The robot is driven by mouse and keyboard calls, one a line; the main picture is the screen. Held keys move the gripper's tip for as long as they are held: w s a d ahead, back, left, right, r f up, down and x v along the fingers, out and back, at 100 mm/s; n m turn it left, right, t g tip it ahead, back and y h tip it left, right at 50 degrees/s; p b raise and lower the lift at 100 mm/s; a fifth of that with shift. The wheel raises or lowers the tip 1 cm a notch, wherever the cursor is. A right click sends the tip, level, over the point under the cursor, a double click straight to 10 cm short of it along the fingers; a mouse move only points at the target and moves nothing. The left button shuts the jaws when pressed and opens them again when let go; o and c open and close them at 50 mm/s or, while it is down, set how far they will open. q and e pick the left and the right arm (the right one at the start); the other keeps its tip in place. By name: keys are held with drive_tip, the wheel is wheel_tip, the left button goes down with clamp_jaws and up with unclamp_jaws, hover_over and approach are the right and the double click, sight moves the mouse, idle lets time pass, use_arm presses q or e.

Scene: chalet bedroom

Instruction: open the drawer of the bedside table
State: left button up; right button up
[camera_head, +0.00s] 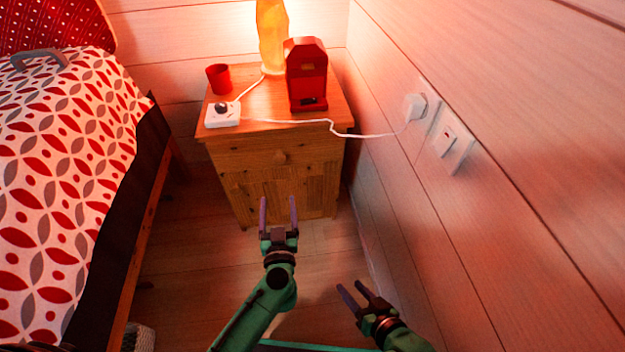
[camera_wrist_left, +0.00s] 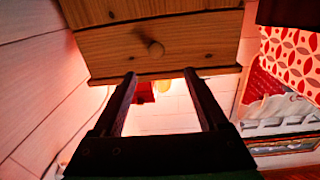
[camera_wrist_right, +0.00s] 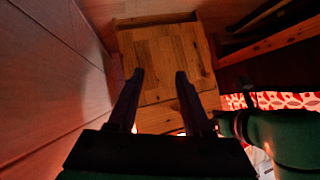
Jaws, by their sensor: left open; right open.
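The wooden bedside table (camera_head: 235,190) stands against the wall, its drawer (camera_head: 245,158) closed under the top. The drawer's round wooden knob (camera_head: 281,157) is at the middle of its front; the left wrist view also shows the knob (camera_wrist_left: 156,48), in an upturned picture. My left gripper (camera_head: 278,200) is open and empty in front of the table, its fingers pointing at it. The knob appears apart from the fingertips (camera_wrist_left: 160,73). My right gripper (camera_head: 349,287) is open and empty, lower right, farther back. The right wrist view shows the table's front (camera_wrist_right: 165,55) beyond its fingertips.
On the tabletop are a red cup (camera_head: 218,79), a white socket block (camera_head: 222,114), a glowing lamp (camera_head: 272,38) and a red box-like object (camera_head: 306,75). A white cord (camera_head: 300,122) runs to the wall plug. The bed (camera_head: 70,170) is left; the wall is close on the right.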

sight(280, 162)
use_arm(q)
drive_tip(key=shift+n+y, duration=0.3)
drive_tip(key=b+x, duration=0.1)
drive_tip(key=x, duration=0.4)
drive_tip(key=d+b+x, duration=0.1)
drive_tip(key=b+x, duration=0.1)
drive_tip(key=x, duration=0.2)
drive_tip(key=b+x, duration=0.2)
drive_tip(key=x, duration=0.3)
drive_tip(key=shift+w+d, duration=0.1)
drive_tip(key=shift+w, duration=0.35)
drive_tip(key=shift+w+r, duration=0.2)
clamp_jaws()
use_arm(e)
drive_tip(key=f, duration=0.1)
drive_tip(key=f+t, duration=0.1)
drive_tip(key=w+f+m+t, duration=0.1)
drive_tip(key=f, duration=0.1)
drive_tip(key=shift+w+a+y, duration=0.1)
drive_tip(key=shift+a+y, duration=0.2)
drive_tip(key=shift+a, duration=0.05)
drive_tip(key=shift+f, duration=0.1)
